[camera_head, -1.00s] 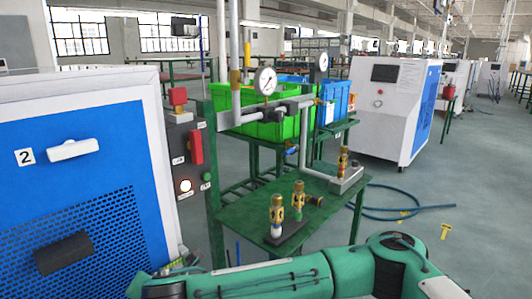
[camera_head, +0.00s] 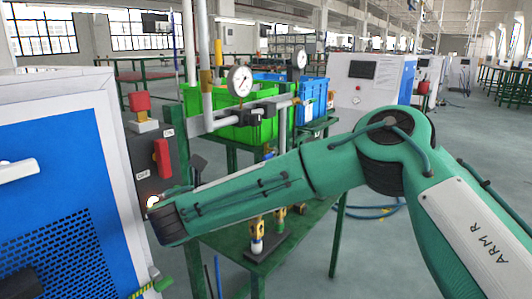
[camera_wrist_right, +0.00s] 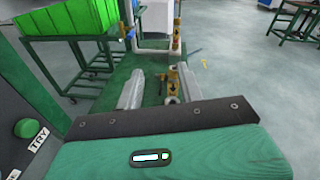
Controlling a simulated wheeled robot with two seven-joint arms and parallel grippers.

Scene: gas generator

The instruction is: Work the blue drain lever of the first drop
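The first drop is probably the grey pipe (camera_head: 205,90) with a brass section and a round gauge (camera_head: 240,80) in the head view. I cannot make out its blue drain lever clearly there. In the right wrist view a small blue part (camera_wrist_right: 131,36) shows on a pipe at the top; I cannot tell whether it is the lever. My right arm crosses the head view, its hand in front of the control panel and the green table. In the right wrist view my right gripper (camera_wrist_right: 160,90) is open, with its fingers apart and nothing between them. My left gripper is out of view.
Brass fittings (camera_head: 257,235) stand on the green table (camera_head: 285,255), partly behind my arm. Green (camera_head: 225,125) and blue (camera_head: 314,95) crates are behind. A blue hose lies on the floor.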

